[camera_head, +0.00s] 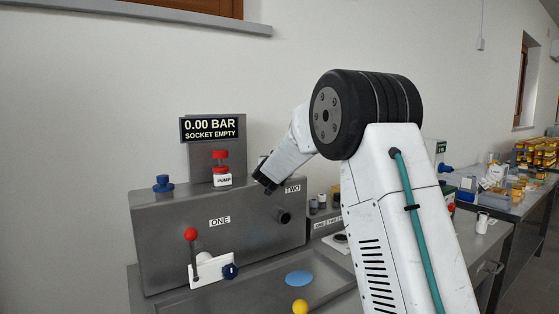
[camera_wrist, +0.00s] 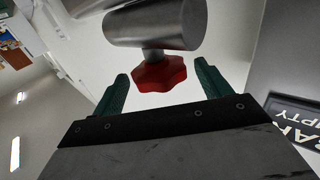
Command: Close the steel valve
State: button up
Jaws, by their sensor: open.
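In the wrist view a bare steel cylinder (camera_wrist: 155,25) carries a red lobed knob (camera_wrist: 160,74) on a short stem; I take this for the steel valve. My gripper (camera_wrist: 161,73) is open, its two teal fingers on either side of the knob with a gap at each side. Whether they overlap the knob in depth I cannot tell. In the head view my gripper (camera_head: 266,182) hangs at the top edge of the grey steel box (camera_head: 160,232), left of the TWO label. I cannot make out the red knob at my gripper there.
A display (camera_head: 212,128) reads 0.00 BAR, SOCKET EMPTY. A red-topped PUMP fitting (camera_head: 221,163) and a blue knob (camera_head: 163,184) stand on the box. A red-ball lever (camera_head: 191,235) and dark blue knob (camera_head: 230,271) are at ONE. A pipe stub (camera_head: 284,216) sticks out below TWO.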

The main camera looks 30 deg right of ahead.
jog(key=v, duration=0.5)
jog(key=shift+s+a, duration=0.2)
jog(key=s+a+n+g+y, duration=0.2)
jog(key=s+a+n+y, duration=0.4)
jog(key=s+a+y, duration=0.7)
jog(key=s+a+f+g, duration=0.2)
jog(key=s+f+g, duration=0.1)
jog(key=s, duration=1)
jog(key=s+a+f+n+g+h, duration=0.1)
jog(key=s+a+f+g, duration=0.2)
jog(key=s, duration=1)
jog(key=s+a+f+g+h, duration=0.1)
jog(key=s+f+g, duration=0.4)
jog(key=s, duration=0.8)
jog(key=shift+s+a+f, duration=0.15)
jog(key=shift+a+f, duration=0.75)
